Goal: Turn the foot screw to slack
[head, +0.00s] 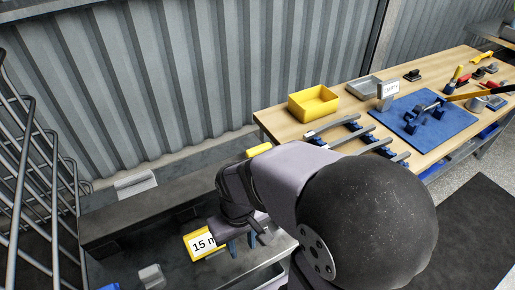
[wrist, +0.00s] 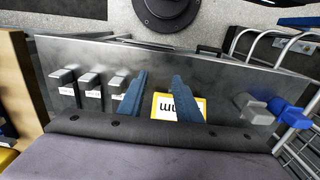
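My gripper (wrist: 158,76) shows two blue fingers set apart in the wrist view, with only bare grey metal between their tips. In the head view my gripper (head: 244,243) hangs low over the grey metal surface. Several grey handles, such as one (wrist: 88,82) with a white label, and a blue handle (wrist: 286,112) stand on the panel. I cannot tell which one is the foot screw.
A wire rack (head: 38,175) stands at the left. A wooden bench (head: 290,123) at the upper right bears a yellow bin (head: 313,103), a blue mat (head: 452,125) and tools. A corrugated wall (head: 180,75) closes the back.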

